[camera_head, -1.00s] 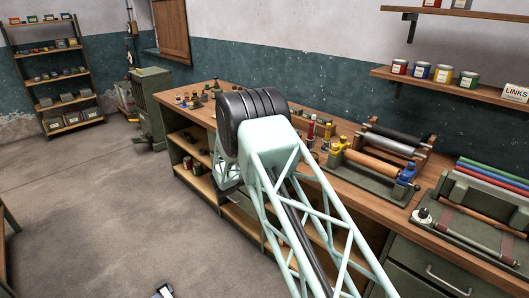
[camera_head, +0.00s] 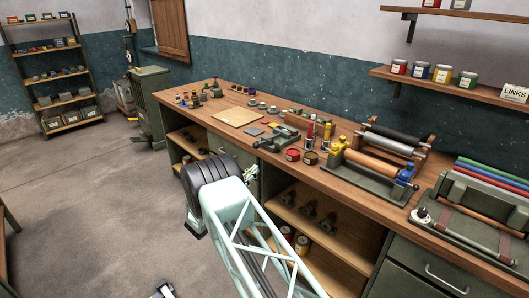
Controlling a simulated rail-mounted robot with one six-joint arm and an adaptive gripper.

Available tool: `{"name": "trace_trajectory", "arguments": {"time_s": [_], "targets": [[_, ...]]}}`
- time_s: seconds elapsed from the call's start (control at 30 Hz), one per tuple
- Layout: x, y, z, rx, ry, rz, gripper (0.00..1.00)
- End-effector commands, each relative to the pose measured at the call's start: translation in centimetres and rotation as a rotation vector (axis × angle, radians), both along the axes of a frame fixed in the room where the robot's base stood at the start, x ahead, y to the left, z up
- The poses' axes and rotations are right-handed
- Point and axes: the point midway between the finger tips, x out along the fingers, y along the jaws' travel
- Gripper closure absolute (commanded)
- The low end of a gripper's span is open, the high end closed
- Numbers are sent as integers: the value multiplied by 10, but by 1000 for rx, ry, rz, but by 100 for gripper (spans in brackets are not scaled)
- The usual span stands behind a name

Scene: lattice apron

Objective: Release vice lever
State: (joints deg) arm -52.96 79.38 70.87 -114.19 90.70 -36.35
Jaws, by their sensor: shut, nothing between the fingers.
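A low dark grey-green device (camera_head: 276,139) that looks like the vice sits on the workbench, left of the roller stands. Its lever is too small to make out for certain. My gripper (camera_head: 251,173) shows as a small pale shape just beyond my arm's dark elbow, by the bench's front edge. It is shut and empty, and its fingers are partly hidden and too small to see clearly. It is apart from the device, lower and to the left in the picture.
A pale board (camera_head: 238,116) lies left of the device on the workbench (camera_head: 335,175). Red and brown tins (camera_head: 293,154), bottles (camera_head: 327,130) and a roller stand (camera_head: 372,172) crowd its right. Open shelves (camera_head: 325,215) lie below. The floor (camera_head: 90,210) at left is clear.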

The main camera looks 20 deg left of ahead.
Motion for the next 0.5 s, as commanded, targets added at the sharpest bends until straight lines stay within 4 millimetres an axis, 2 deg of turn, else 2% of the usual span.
{"name": "trace_trajectory", "arguments": {"time_s": [0.2,0.5], "targets": [[-5,11,-9,-18,-8,21,100],[-6,12,-10,-19,-8,22,100]]}}
